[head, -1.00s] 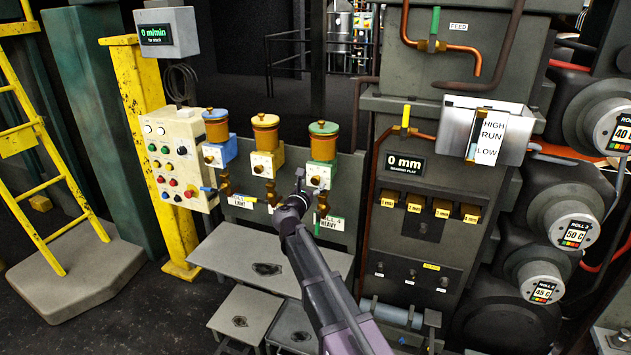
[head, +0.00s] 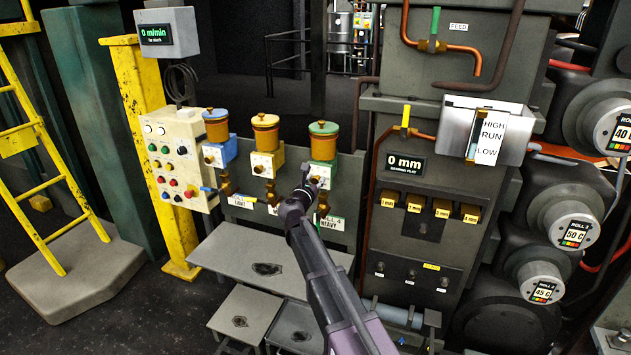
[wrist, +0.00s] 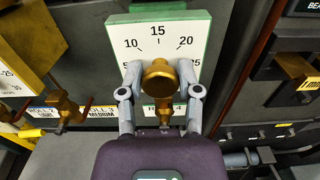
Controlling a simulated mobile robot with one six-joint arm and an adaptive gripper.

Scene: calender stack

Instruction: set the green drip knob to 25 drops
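The green drip oiler, with an amber jar on a green body (head: 323,150), stands rightmost of three on the stack. Its brass knob (wrist: 158,77) sits on a white dial plate with a green edge (wrist: 190,22), which also shows in the head view (head: 319,170). The numbers 10, 15 and 20 read clearly; those at the lower sides are partly hidden by my fingers. No pointer setting can be made out. My gripper (wrist: 160,75) has one finger on each side of the knob, very close to it; contact is unclear. My gripper also shows in the head view (head: 307,178).
The yellow oiler (head: 265,142) and blue oiler (head: 217,135) stand to the left. Brass valves hang below, one (wrist: 64,106) left of my gripper. A copper pipe (head: 369,220) and a block panel (head: 425,215) lie right. A grey step (head: 245,250) is below.

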